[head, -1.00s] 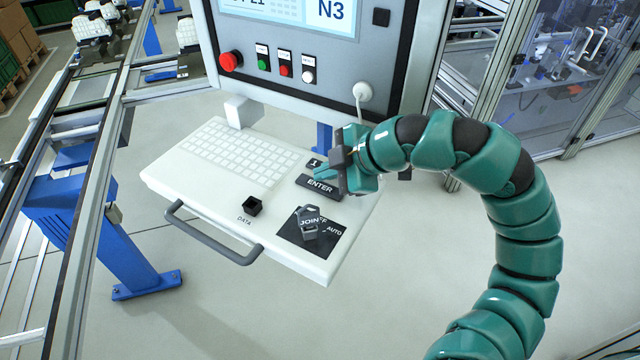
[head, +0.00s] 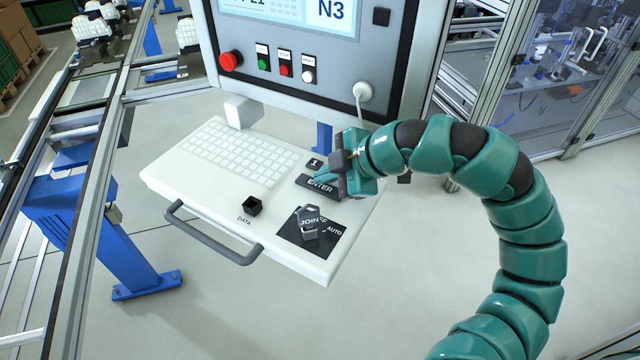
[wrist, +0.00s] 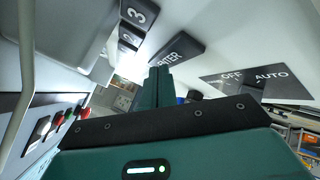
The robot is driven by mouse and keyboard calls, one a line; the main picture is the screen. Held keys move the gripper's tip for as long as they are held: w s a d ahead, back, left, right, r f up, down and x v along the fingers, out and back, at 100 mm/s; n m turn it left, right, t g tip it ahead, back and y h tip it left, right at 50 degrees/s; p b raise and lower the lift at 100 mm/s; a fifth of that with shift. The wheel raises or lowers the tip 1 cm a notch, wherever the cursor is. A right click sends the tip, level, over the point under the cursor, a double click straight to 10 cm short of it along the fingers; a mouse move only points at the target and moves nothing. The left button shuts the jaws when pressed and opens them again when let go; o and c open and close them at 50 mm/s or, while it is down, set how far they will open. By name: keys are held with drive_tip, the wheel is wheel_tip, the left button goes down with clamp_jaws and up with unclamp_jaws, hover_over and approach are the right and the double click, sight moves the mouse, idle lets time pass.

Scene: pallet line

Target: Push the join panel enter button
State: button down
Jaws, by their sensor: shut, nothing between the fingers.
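The dark ENTER button (head: 318,187) lies on the right side of the white keyboard shelf (head: 180,170), below the panel. It also shows in the wrist view (wrist: 180,52), partly hidden behind the fingers. My gripper (head: 322,178) is shut and empty, with its green fingertips over the upper edge of the ENTER button. In the wrist view the shut fingers (wrist: 159,75) point at the button's edge. I cannot tell whether the tips touch it. A small key marked 1 (head: 314,163) sits just above the button in the head view.
The panel (head: 290,80) with a red stop button (head: 230,61) stands behind. A grey handle (head: 210,235) fronts the shelf.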

sight(326, 188)
drive_tip(key=shift+f, duration=0.5)
idle(0.7)
drive_tip(key=shift+r, duration=0.1)
drive_tip(key=shift+r+p, duration=0.35)
drive_tip(key=shift+r, duration=0.45)
drive_tip(key=shift+r, duration=0.1)
drive_tip(key=shift+r+p, duration=1.15)
drive_tip(key=shift+r, duration=1.3)
